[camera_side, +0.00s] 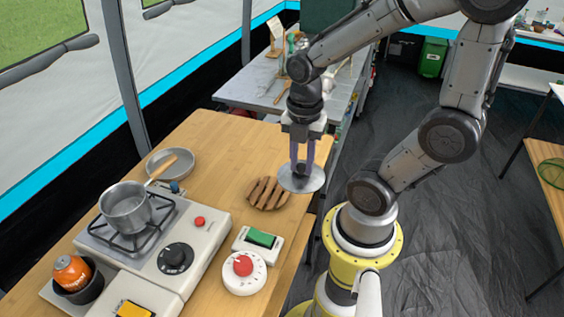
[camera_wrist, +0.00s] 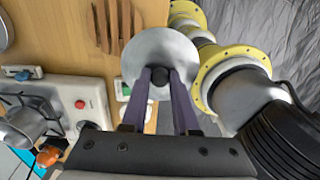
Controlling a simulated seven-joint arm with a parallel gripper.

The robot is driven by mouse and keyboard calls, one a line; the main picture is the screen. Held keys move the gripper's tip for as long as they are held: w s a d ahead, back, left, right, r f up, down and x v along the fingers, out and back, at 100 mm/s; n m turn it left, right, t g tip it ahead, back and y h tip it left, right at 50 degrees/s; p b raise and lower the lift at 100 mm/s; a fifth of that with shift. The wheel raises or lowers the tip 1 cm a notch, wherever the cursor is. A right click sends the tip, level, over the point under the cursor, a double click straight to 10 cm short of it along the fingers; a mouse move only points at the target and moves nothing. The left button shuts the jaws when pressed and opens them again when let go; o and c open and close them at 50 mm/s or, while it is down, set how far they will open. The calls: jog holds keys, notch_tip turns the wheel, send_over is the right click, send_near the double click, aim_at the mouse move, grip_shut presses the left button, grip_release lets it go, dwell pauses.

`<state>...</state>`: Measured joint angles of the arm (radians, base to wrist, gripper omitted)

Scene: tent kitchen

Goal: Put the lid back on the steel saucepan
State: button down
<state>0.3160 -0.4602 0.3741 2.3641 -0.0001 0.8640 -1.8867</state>
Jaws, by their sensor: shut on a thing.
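The steel saucepan (camera_side: 127,208) stands uncovered on the stove's burner grate at the left in the side view, its wooden handle (camera_side: 161,169) pointing up and right. Part of the saucepan (camera_wrist: 22,122) shows at the left edge of the wrist view. My gripper (camera_side: 301,168) is shut on the dark knob (camera_wrist: 159,77) of the round steel lid (camera_side: 303,182). The lid (camera_wrist: 142,50) hangs roughly level near the table's right edge, beside the slatted wooden trivet, apart from the saucepan. The gripper's fingers hide part of the knob.
The stove (camera_side: 170,260) has a black dial and red button. A frying pan (camera_side: 171,164) sits behind it. The wooden trivet (camera_side: 267,193), green switch (camera_side: 261,238), red-knobbed timer (camera_side: 244,272) and orange canister (camera_side: 71,271) are also on the table. Bare wood lies between trivet and stove.

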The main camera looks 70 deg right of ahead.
aim_at(314, 181)
jog(key=s, duration=0.1)
jog(key=s+r, duration=0.1)
jog(key=s+a, duration=0.1)
jog(key=shift+s+r, duration=0.2)
jog(key=shift+r, duration=0.1)
jog(key=shift+r+m, duration=0.3)
jog(key=shift+r, duration=0.1)
jog(key=w+a+r, duration=0.1)
jog(key=w+r, duration=0.6)
jog(key=w, duration=0.5)
jog(key=w+a+r, duration=0.1)
jog(key=w+r, duration=0.6)
jog(key=w, duration=0.4)
jog(key=w+a+f+n, duration=0.3)
jog(key=w+a+f, duration=0.1)
jog(key=w+a, duration=1.05)
notch_tip(314, 181, down, 9)
jog(key=a, duration=0.2)
jog(key=shift+w+a+f+n, duration=0.15)
jog(key=shift+a+n, duration=0.25)
jog(key=shift+f, duration=0.25)
